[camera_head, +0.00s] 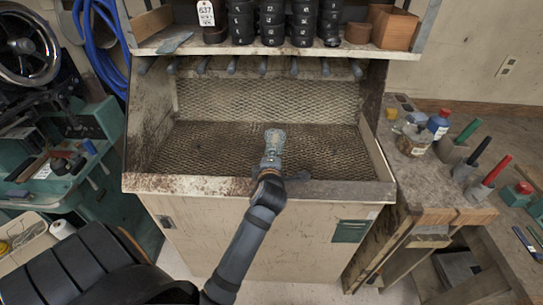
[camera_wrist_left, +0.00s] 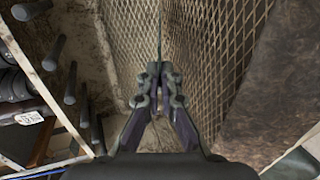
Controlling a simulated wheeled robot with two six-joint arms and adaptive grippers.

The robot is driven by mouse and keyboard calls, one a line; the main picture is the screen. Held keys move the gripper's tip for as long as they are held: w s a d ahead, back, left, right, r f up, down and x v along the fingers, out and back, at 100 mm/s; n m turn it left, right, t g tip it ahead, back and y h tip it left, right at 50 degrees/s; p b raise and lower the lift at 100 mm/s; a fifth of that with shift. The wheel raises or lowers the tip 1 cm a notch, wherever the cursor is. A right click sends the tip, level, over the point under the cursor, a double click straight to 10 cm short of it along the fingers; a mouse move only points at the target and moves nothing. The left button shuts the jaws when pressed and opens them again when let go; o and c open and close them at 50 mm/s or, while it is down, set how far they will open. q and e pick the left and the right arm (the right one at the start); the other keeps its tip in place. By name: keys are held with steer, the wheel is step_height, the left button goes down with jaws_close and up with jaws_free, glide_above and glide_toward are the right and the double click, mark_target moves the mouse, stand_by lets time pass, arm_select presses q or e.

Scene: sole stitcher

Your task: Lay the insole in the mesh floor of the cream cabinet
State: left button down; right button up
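The cream cabinet (camera_head: 230,187) stands in front of me, with a rust-stained open bay and a dark mesh floor (camera_head: 205,145). My left gripper (camera_head: 272,153) reaches over its front edge into the bay. Its fingers are shut on a thin, flat piece, seemingly the insole (camera_head: 275,136), which points toward the back. In the left wrist view the insole (camera_wrist_left: 159,35) shows edge-on as a thin dark strip beyond the closed fingers (camera_wrist_left: 158,75). It appears above the mesh floor; the exact gap cannot be told. My right gripper is not in view.
A shelf (camera_head: 180,44) with black containers and a wooden box (camera_head: 393,27) overhangs the bay. A row of pegs (camera_head: 263,65) hangs below it. Side walls and a raised front lip bound the bay. The mesh around the gripper is bare. A cluttered bench (camera_head: 430,180) stands right.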

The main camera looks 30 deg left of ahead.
arm_select(q)
steer(key=shift+f, duration=0.15)
steer(key=c, duration=1.9)
jaws_free()
steer(key=shift+w, duration=0.1)
steer(key=o, duration=0.5)
steer(key=shift+c, duration=0.2)
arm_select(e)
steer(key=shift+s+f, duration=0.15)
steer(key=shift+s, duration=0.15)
arm_select(q)
steer(key=shift+o, duration=0.4)
